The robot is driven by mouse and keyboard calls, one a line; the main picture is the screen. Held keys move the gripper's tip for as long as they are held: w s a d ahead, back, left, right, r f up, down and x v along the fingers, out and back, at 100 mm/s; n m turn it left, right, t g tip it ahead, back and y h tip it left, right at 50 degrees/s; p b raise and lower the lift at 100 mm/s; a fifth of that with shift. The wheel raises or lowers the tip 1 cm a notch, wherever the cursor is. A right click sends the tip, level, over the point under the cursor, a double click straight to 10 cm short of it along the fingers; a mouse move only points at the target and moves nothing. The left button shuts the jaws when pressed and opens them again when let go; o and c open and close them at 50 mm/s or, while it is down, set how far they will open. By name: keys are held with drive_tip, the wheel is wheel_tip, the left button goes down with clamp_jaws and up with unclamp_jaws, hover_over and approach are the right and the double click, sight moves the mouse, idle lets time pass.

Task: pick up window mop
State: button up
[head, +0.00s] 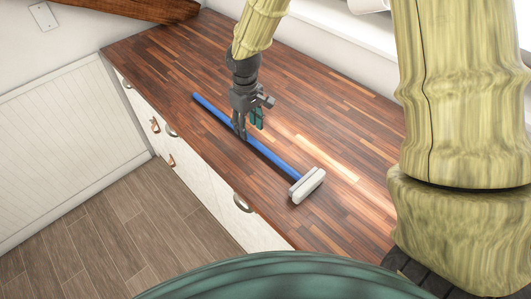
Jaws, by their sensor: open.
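The window mop (275,159) lies on the wooden countertop (330,130). It has a long blue handle and a pale grey-white head (308,185) at its lower right end. The handle runs from upper left to lower right. My gripper (249,127) points down over the middle of the handle and is open. Its fingers hide a short stretch of the handle. I cannot tell whether the fingers touch the handle or sit just above it.
White drawers with metal handles (242,203) form the counter's front, above a plank floor (120,225). A wooden beam (145,8) crosses at the top left. A white wall stands behind the counter. The countertop around the mop is clear.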

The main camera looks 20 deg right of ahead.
sight(250, 137)
drive_tip(key=shift+s+a, duration=0.15)
drive_tip(key=shift+s, duration=0.15)
drive_tip(key=shift+w+d+f+p, duration=0.15)
drive_tip(key=shift+f+p, duration=0.35)
drive_tip(key=shift+f, duration=0.25)
drive_tip(key=shift+w+d+f+p, duration=0.15)
drive_tip(key=shift+f+p, duration=0.3)
drive_tip(key=shift+f, duration=0.25)
drive_tip(key=shift+s+a+f, duration=0.1)
drive_tip(key=shift+a+f, duration=0.05)
drive_tip(key=shift+f, duration=0.55)
drive_tip(key=shift+f+p, duration=0.3)
drive_tip(key=shift+f, duration=0.2)
clamp_jaws()
